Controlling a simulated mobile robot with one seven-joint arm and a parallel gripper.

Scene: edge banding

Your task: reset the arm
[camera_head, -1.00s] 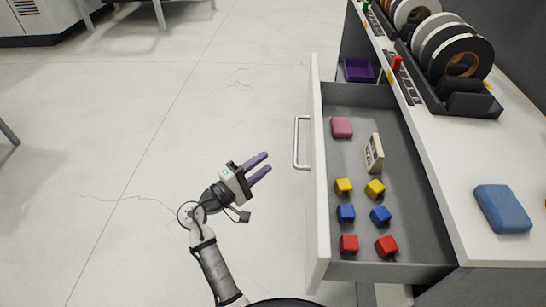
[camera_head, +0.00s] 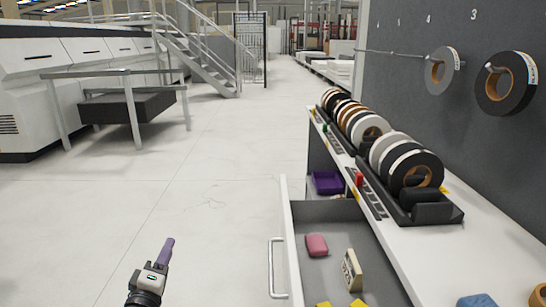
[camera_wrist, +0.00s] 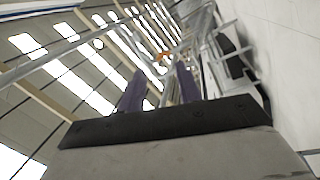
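My gripper (camera_head: 168,243) is at the lower left of the head view, over the open floor and left of the drawer. Its purple fingers point up and overlap there, so they look like one. In the wrist view my gripper (camera_wrist: 159,80) shows both purple fingers apart, with nothing between them. The wrist camera looks out across the hall, with the ceiling lights tilted in the picture. The rest of my arm is below the head view's edge.
An open drawer (camera_head: 289,235) juts out right of my gripper, holding a pink block (camera_head: 316,245), a beige item (camera_head: 352,270) and yellow blocks at the picture edge. Tape rolls (camera_head: 415,172) stand on the white counter (camera_head: 425,250). The floor (camera_head: 200,190) left of the drawer is clear.

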